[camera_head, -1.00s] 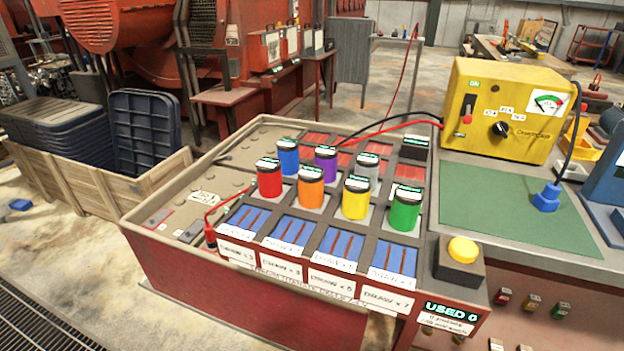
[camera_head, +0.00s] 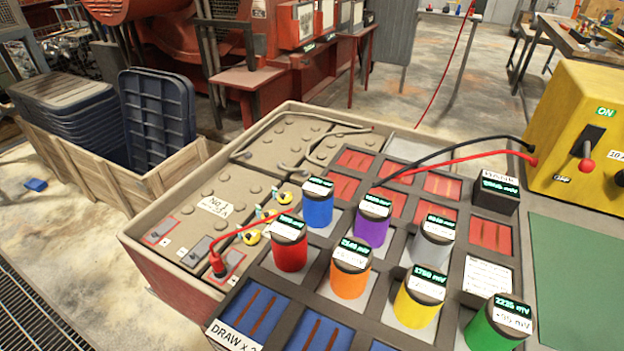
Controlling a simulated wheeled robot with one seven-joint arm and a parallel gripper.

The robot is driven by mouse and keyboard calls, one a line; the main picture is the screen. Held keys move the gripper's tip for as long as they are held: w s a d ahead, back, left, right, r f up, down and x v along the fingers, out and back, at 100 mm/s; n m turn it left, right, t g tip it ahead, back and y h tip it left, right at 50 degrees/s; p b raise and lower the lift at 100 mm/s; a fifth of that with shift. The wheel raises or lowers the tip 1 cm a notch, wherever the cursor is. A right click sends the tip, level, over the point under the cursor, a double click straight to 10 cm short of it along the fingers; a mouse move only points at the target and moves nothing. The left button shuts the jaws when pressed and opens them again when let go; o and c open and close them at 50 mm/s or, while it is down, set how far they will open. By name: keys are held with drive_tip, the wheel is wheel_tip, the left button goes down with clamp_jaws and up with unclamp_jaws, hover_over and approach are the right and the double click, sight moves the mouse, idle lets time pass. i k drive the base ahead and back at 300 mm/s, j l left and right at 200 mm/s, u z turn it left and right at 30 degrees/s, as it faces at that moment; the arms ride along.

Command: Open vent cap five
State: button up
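A large beige battery top (camera_head: 185,205) sits in a red case, left of centre. Several low round vent caps (camera_head: 207,192) in the battery's own beige colour dot it. Two yellow round pieces, one nearer (camera_head: 251,238) and one farther (camera_head: 285,197), stand near its right side with small blue-green bits beside them. A white label (camera_head: 214,206) lies on the top; I cannot make out a number five on any cap. A red clamp (camera_head: 217,264) sits on the front right corner with a red lead. My gripper is not in view.
Coloured cylinders with displays, such as red (camera_head: 289,245), orange (camera_head: 350,270) and green (camera_head: 499,322), stand in a dark grid tray right of the battery. A yellow power box (camera_head: 575,130) is at the right. A wooden crate (camera_head: 130,180) with dark blue bins stands left.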

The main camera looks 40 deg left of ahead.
sight(283, 198)
drive_tip(key=i+j+z, duration=0.1)
drive_tip(key=j, duration=1.05)
drive_tip(key=i+j, duration=0.15)
drive_tip(key=j, duration=1)
drive_tip(key=i+j+z, duration=0.15)
drive_tip(key=j, duration=1)
